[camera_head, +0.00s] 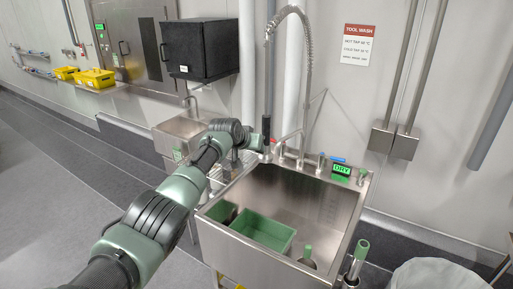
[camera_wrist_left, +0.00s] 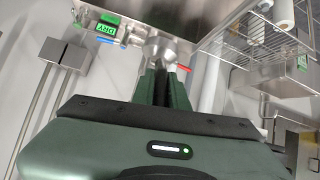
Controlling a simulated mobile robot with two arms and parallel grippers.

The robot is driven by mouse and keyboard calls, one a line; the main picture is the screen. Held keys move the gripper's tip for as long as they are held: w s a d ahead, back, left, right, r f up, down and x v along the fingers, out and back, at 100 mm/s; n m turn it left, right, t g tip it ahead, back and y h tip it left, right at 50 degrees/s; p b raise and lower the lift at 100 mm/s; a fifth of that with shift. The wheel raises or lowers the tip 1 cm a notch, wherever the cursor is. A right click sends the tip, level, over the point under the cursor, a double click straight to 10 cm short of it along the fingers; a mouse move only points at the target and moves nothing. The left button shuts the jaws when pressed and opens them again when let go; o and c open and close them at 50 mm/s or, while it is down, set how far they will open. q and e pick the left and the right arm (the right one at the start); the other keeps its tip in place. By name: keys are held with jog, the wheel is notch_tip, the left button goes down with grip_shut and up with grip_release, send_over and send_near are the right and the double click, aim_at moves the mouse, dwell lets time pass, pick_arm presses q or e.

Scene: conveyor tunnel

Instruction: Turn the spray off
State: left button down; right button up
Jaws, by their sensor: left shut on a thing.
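The spray (camera_head: 267,127) hangs as a black grip on a steel pipe at the sink's back left, below a coiled spring hose (camera_head: 307,45). My left gripper (camera_head: 259,143) reaches in from the left and is shut at the spray's lower end. In the left wrist view its green fingers (camera_wrist_left: 161,85) have a dark part between them, seemingly the spray grip; the exact hold is partly hidden. A steel fitting (camera_wrist_left: 160,47) and a red lever (camera_wrist_left: 184,68) sit just past the fingertips. No water stream is visible. My right gripper is not in view.
The steel sink (camera_head: 327,205) holds a green tray (camera_head: 262,232) and a green-topped bottle (camera_head: 307,254). A green DRY sign (camera_head: 342,170) and a blue lever (camera_head: 338,160) are on its back ledge. A smaller basin (camera_head: 180,130) stands to the left.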

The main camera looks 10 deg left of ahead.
pick_arm(q)
jog(key=c, duration=1.4)
grip_release()
jog(key=shift+w+f, duration=0.1)
jog(key=shift+c, duration=0.2)
jog(key=b+v, duration=0.2)
jog(key=v, duration=0.5)
jog(key=shift+s+r, duration=0.25)
jog(key=shift+s, duration=0.05)
jog(key=shift+a, duration=0.1)
